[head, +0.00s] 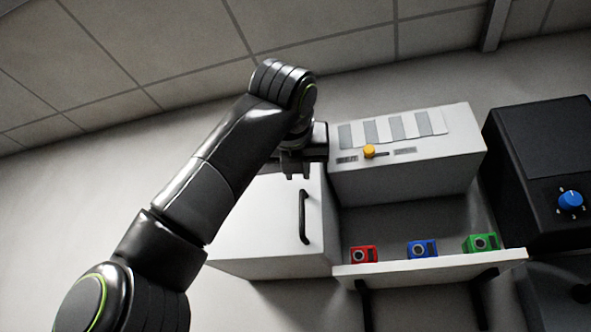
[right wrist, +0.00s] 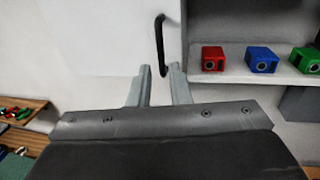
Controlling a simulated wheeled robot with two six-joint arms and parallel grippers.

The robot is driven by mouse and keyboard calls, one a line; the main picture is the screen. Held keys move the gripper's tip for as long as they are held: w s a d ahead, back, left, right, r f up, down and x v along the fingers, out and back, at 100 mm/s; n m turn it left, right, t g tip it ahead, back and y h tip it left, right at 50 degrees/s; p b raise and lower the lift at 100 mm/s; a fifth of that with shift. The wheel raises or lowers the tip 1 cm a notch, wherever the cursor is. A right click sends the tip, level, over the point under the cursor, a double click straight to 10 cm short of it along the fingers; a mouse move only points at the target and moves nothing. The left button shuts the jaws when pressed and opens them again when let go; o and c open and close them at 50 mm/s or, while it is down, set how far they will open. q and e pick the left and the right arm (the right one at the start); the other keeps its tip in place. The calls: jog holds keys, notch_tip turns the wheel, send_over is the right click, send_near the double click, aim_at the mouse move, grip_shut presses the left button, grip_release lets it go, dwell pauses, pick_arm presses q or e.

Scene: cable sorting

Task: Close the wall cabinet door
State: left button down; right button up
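The white wall cabinet door (head: 268,222) has a black vertical bar handle (head: 303,217) near its right edge. The door looks roughly flush at that edge; my arm hides its upper left part. The door (right wrist: 110,45) and handle (right wrist: 160,40) also show in the right wrist view. My right gripper (head: 293,172) is in front of the door's top, up and left of the handle in the head view. In the wrist view its fingers (right wrist: 160,66) are apart, with the handle's lower end seen between the tips; contact cannot be told. My left gripper is not in view.
Right of the cabinet, a white shelf (head: 430,264) holds red (head: 363,254), blue (head: 422,249) and green (head: 481,243) blocks. Above it is a white panel box (head: 405,172) with a yellow knob (head: 369,151). A black box (head: 540,150) with a blue dial stands far right.

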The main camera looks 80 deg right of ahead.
jog(key=shift+a, duration=1.25)
jog(key=shift+d, duration=0.1)
